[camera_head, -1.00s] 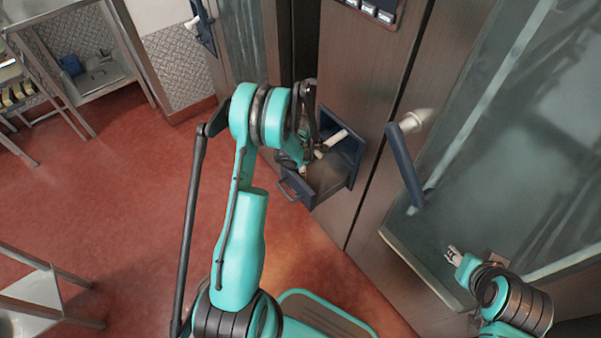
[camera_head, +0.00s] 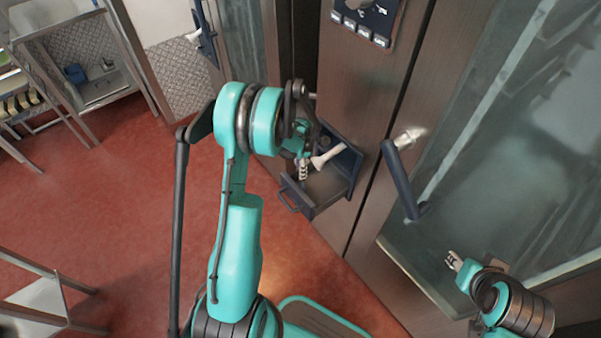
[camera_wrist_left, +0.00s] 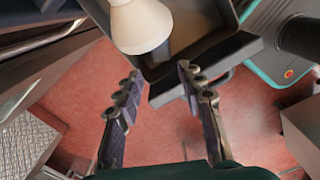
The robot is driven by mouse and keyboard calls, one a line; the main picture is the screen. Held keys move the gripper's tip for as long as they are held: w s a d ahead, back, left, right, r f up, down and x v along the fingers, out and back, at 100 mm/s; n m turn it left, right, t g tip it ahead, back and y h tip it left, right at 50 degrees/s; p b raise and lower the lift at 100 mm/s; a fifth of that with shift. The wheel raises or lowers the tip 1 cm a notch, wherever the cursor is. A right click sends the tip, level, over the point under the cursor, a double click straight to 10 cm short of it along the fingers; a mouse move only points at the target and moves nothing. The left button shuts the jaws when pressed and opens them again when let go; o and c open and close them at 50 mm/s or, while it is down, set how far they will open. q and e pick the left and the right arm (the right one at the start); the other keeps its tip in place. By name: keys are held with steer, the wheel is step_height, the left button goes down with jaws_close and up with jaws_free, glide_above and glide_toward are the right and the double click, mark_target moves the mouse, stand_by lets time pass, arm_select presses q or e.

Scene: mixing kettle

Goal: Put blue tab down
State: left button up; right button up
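No separate blue tab can be made out for sure. The blue parts near me are an open dark blue drawer (camera_head: 318,210) with a loop handle, and a blue lever handle (camera_head: 402,182) on the door to its right. A white flared piece (camera_head: 328,156) shows at the drawer; it is large at the top of the left wrist view (camera_wrist_left: 141,25). My left gripper (camera_head: 303,172) is over the drawer. In the left wrist view its fingers (camera_wrist_left: 158,75) are apart with nothing between them, just below the white piece. My right gripper (camera_head: 453,260) is low at the right, too small to read.
A button panel (camera_head: 362,20) is above the drawer on the steel front. Another blue handle (camera_head: 203,28) is at the upper left. A steel shelf (camera_head: 95,88) stands at the far left. The red floor (camera_head: 110,210) left of my left arm is largely clear.

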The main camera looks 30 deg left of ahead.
arm_select(q)
steer(key=s+d+r+m+t, duration=0.2)
steer(key=s+d+r+m, duration=0.15)
steer(key=r+m, duration=0.4)
steer(key=s+d+r+m+t, duration=0.1)
steer(key=s+d+r+m, duration=0.3)
steer(key=r, duration=0.7)
steer(key=s+d+r+m+t, duration=0.4)
steer(key=s+d+m, duration=0.4)
steer(key=s+m, duration=0.3)
steer(key=shift+s+r+m, duration=0.2)
steer(key=shift+r+m, duration=0.15)
steer(key=shift+m, duration=1.9)
